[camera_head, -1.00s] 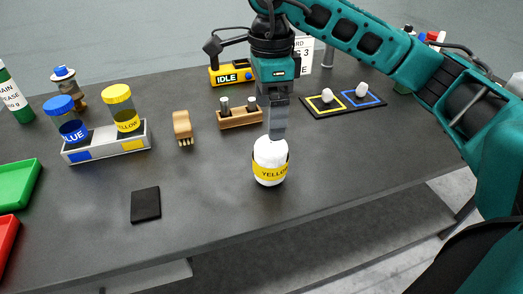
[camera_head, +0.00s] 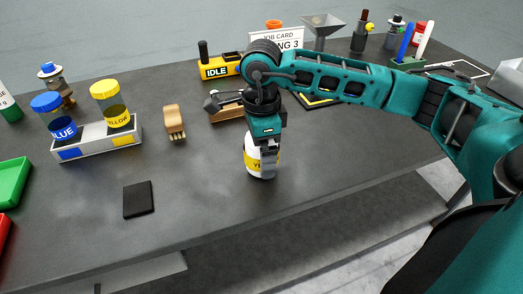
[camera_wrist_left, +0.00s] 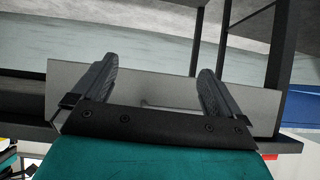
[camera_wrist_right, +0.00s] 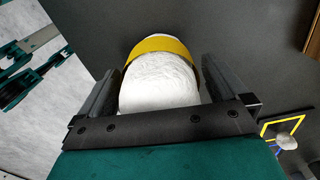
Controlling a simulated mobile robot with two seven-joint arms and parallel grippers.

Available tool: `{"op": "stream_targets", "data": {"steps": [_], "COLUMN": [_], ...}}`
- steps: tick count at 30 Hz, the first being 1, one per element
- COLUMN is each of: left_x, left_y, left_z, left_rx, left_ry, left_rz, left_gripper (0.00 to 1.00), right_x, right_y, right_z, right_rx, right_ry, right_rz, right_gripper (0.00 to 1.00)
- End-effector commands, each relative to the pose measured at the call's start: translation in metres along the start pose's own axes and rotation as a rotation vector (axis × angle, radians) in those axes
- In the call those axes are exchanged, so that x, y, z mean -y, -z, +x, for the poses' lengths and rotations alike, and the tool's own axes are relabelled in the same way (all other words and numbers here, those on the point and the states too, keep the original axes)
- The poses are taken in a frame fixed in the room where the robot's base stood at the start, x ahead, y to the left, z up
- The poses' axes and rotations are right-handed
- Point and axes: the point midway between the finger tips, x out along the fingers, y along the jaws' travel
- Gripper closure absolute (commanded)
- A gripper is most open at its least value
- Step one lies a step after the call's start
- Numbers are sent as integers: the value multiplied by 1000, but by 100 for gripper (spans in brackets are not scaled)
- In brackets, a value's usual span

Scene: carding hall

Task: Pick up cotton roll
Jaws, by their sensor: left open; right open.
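The white cotton roll (camera_head: 252,163) with a yellow band stands upright on the dark table in the head view, partly hidden behind my right gripper (camera_head: 268,160). In the right wrist view the cotton roll (camera_wrist_right: 160,82) lies between the two open fingers of my right gripper (camera_wrist_right: 158,85), with its yellow band toward the far end. I cannot tell whether the fingers touch it. My left gripper (camera_wrist_left: 155,88) is open and empty in the left wrist view, away from the table top; it is not in the head view.
A tray with a blue-lidded jar (camera_head: 55,120) and a yellow-lidded jar (camera_head: 112,106) stands at the left. A wooden brush (camera_head: 174,122) and black pad (camera_head: 138,199) lie nearer. A yellow IDLE device (camera_head: 220,67) is behind. The table front right of the pad is clear.

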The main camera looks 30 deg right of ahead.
Motion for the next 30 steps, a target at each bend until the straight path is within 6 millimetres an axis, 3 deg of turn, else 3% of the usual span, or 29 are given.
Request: {"op": "stream_targets", "data": {"steps": [4,21,30], "left_x": [0,-1,-1], "left_y": [1,-4,-4], "left_z": [0,-2,-2], "left_rx": [-2,7,8], "left_ry": [0,-1,-1], "left_rz": [0,-1,-1], "left_gripper": [0,0,0], "right_x": [0,0,0], "right_y": [0,0,0], "right_z": [0,-1,-3], "right_rx": [0,0,0], "right_ry": [0,0,1], "right_rz": [0,0,0], "right_gripper": [1,56,56]}}
